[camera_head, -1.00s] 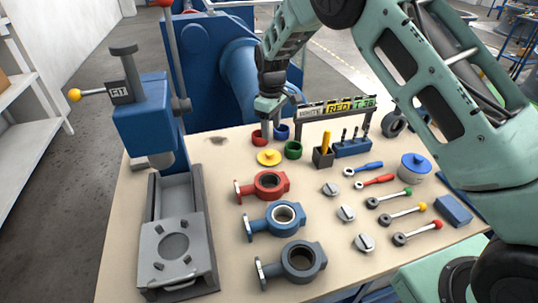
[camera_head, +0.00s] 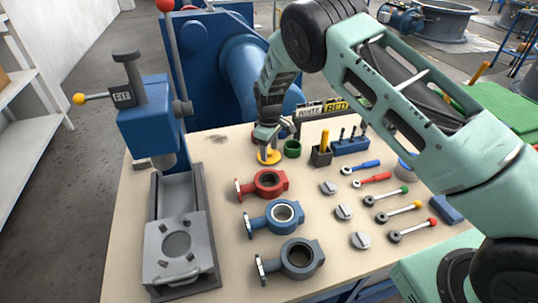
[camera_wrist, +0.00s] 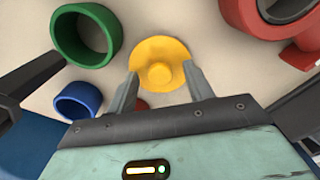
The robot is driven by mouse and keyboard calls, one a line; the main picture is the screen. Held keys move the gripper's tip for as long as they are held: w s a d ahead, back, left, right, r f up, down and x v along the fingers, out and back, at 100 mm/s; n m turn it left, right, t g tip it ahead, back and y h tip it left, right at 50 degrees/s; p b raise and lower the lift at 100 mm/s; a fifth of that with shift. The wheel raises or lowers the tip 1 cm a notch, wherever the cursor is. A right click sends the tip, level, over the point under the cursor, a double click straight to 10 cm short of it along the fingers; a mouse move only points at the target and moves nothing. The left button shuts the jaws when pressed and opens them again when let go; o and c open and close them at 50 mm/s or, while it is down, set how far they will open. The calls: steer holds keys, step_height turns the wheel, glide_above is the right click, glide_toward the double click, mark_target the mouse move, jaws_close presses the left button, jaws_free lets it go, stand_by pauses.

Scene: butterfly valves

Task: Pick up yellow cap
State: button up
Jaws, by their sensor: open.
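The yellow cap (camera_head: 269,157) is a round disc with a raised knob, lying on the tan table behind the red valve body. In the wrist view the yellow cap (camera_wrist: 160,66) is just beyond and between my fingertips, its knob toward the gap. My gripper (camera_head: 268,146) points down directly over the cap; in the wrist view my gripper (camera_wrist: 160,78) is open with its two fingers on either side of the knob. Whether the fingers touch the cap I cannot tell.
A green ring (camera_head: 292,149) stands close to the right of the cap. A blue ring (camera_wrist: 78,99) and a red ring are near my gripper. The red valve body (camera_head: 268,184) is in front. A holder with a yellow-handled tool (camera_head: 324,141) stands farther right.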

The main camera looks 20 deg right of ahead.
mark_target(269, 151)
jaws_close()
step_height(269, 151, up, 13)
stand_by(0.8)
